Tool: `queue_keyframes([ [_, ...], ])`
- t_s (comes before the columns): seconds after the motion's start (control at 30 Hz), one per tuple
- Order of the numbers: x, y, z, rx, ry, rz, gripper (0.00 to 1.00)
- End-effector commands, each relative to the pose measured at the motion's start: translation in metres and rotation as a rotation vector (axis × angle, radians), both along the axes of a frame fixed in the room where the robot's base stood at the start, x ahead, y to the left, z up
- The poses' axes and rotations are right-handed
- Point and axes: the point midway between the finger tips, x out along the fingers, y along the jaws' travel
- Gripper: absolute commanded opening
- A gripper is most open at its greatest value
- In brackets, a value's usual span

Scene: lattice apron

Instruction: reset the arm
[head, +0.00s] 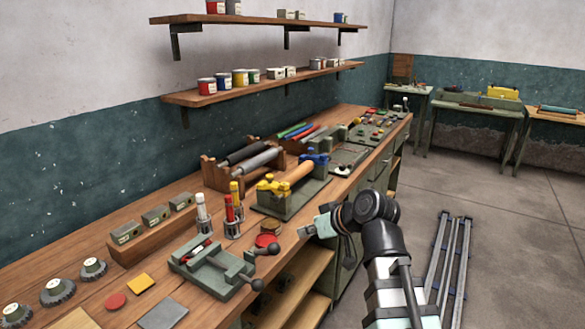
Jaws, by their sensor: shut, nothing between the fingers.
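My arm rises at the lower right of the head view, with its dark elbow bent towards the bench. My gripper (306,231) points left at the front edge of the wooden workbench (205,250). It is shut and appears empty. From this angle I cannot tell its exact height above the bench or its gap to the edge.
Near my gripper are a green vise (212,268), a red-lidded tin (266,240) and a green fixture with yellow clamps (290,196). Wall shelves (250,84) hold tins. Floor rails (452,260) lie at right; open floor (520,215) lies beyond.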

Motion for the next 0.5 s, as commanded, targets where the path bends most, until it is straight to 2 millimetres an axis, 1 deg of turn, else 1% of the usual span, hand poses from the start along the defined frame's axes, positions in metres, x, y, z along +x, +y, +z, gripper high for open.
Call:
queue_keyframes([
  [0.03,0.003,-0.007,-0.019,-0.010,0.044,-0.051,0.00],
  [0.17,0.009,-0.020,-0.067,-0.031,0.141,-0.138,0.00],
  [0.2,0.010,-0.024,-0.083,-0.039,0.172,-0.162,0.00],
  [0.27,0.010,-0.029,-0.107,-0.051,0.218,-0.197,0.00],
  [0.3,0.010,-0.033,-0.125,-0.060,0.249,-0.218,0.00],
  [0.37,0.008,-0.038,-0.151,-0.077,0.297,-0.250,0.00],
  [0.4,0.006,-0.042,-0.169,-0.088,0.328,-0.271,0.00],
  [0.47,0.002,-0.047,-0.196,-0.106,0.375,-0.299,0.00],
  [0.5,-0.001,-0.051,-0.213,-0.117,0.403,-0.316,0.00],
])
